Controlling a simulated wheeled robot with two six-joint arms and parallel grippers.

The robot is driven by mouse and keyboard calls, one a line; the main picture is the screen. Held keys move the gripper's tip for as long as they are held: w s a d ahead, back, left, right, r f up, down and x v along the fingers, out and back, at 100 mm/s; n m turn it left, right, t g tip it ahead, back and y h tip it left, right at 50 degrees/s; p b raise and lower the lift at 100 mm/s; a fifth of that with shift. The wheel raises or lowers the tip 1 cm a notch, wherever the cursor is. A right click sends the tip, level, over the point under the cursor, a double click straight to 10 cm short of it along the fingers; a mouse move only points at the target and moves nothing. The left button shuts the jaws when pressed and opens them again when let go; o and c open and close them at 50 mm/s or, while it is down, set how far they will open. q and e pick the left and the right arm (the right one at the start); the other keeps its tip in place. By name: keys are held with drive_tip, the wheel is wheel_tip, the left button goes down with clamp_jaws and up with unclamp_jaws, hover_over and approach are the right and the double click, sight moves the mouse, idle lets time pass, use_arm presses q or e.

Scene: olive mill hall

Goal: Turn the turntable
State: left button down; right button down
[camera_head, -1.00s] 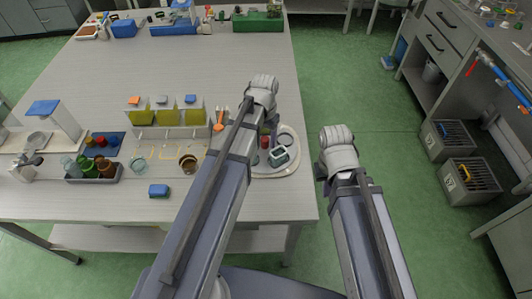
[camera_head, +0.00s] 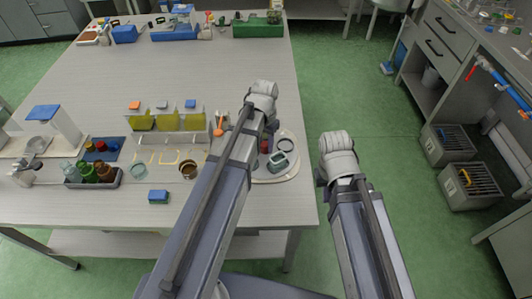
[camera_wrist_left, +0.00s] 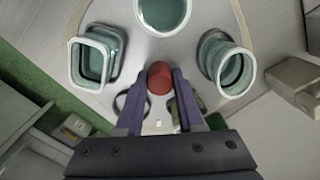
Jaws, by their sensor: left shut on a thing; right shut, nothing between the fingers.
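The turntable (camera_head: 290,172) is a pale round disc at the right front corner of the bench, partly hidden by my left arm. In the left wrist view the turntable (camera_wrist_left: 195,25) bears several glass vessels around a red knob (camera_wrist_left: 160,77). My left gripper (camera_wrist_left: 160,84) is shut on this red knob, one finger on each side. In the head view its fingers are mostly hidden behind the arm. My right gripper (camera_head: 321,176) is shut and empty, right of the bench edge, apart from the turntable.
Grey crates (camera_head: 470,187) stand on the green floor at right. The bench middle is clear.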

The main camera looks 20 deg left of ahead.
use_arm(q)
drive_tip(key=m, duration=1)
drive_tip(key=shift+m, duration=0.8)
drive_tip(key=m, duration=0.9)
drive_tip(key=shift+m, duration=0.3)
drive_tip(key=c, duration=0.7)
unclamp_jaws()
